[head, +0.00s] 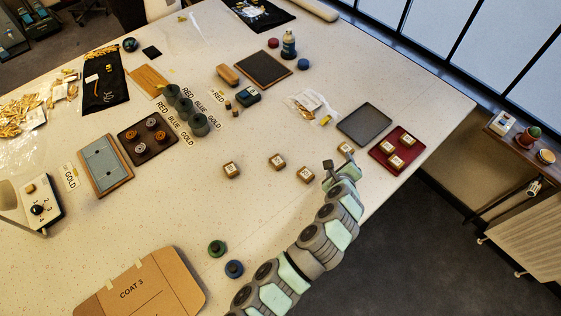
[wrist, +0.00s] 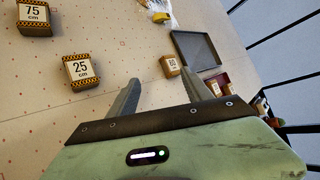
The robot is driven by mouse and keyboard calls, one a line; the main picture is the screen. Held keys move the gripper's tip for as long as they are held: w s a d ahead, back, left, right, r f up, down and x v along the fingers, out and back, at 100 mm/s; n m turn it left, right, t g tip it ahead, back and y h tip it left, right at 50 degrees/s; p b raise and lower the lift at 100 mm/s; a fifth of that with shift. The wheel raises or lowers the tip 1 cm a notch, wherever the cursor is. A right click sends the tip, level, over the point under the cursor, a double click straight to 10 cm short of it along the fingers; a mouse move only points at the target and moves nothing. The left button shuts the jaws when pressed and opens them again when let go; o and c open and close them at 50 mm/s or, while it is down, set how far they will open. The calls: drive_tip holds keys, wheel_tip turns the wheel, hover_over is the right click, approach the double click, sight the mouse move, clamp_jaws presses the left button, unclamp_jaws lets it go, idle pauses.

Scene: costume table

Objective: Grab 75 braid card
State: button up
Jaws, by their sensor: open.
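The 75 cm braid card (wrist: 33,17) is a small tan block with a white label and a striped edge, at the top left of the wrist view. By its place among the blocks, it appears to be the middle block (head: 277,161) in the head view, where labels are too small to read. The 25 cm card (wrist: 80,70) lies nearer my gripper, also seen in the head view (head: 306,174). My gripper (wrist: 165,85) is open and empty, to the right of both cards. In the head view my gripper (head: 340,168) is near the table's right edge.
Another block (head: 346,148) lies just beyond my gripper, and one (head: 231,171) lies farther left. A red tray (head: 376,154) holds several blocks at the right edge, beside an empty grey tray (head: 365,124). The table (head: 255,210) left of my arm is mostly clear.

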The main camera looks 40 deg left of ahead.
sight(277, 161)
drive_tip(key=s+a+g, duration=0.1)
drive_tip(key=a, duration=0.1)
drive_tip(key=s+a+g+y, duration=0.1)
drive_tip(key=s+a, duration=0.1)
drive_tip(key=s+a+r+g+y, duration=0.1)
drive_tip(key=s+a, duration=0.1)
drive_tip(key=shift+m+g, duration=0.4)
drive_tip(key=s+a+r+g+y, duration=0.1)
drive_tip(key=s+a+r+g, duration=0.1)
drive_tip(key=s+a+g, duration=0.3)
drive_tip(key=shift+t, duration=0.6)
drive_tip(key=shift+s+d+f+p+x, duration=0.15)
drive_tip(key=shift+s+f+p+x, duration=0.1)
drive_tip(key=shift+x, duration=1.4)
drive_tip(key=shift+s+d+f+p+x, duration=0.15)
drive_tip(key=shift+s+p+x, duration=0.1)
drive_tip(key=shift+x, duration=1.4)
drive_tip(key=shift+s+d+f+p+x, duration=0.15)
drive_tip(key=shift+s+p+x, duration=0.1)
drive_tip(key=shift+x, duration=1.4)
drive_tip(key=shift+w, duration=0.1)
drive_tip(key=shift+c, duration=0.5)
clamp_jaws()
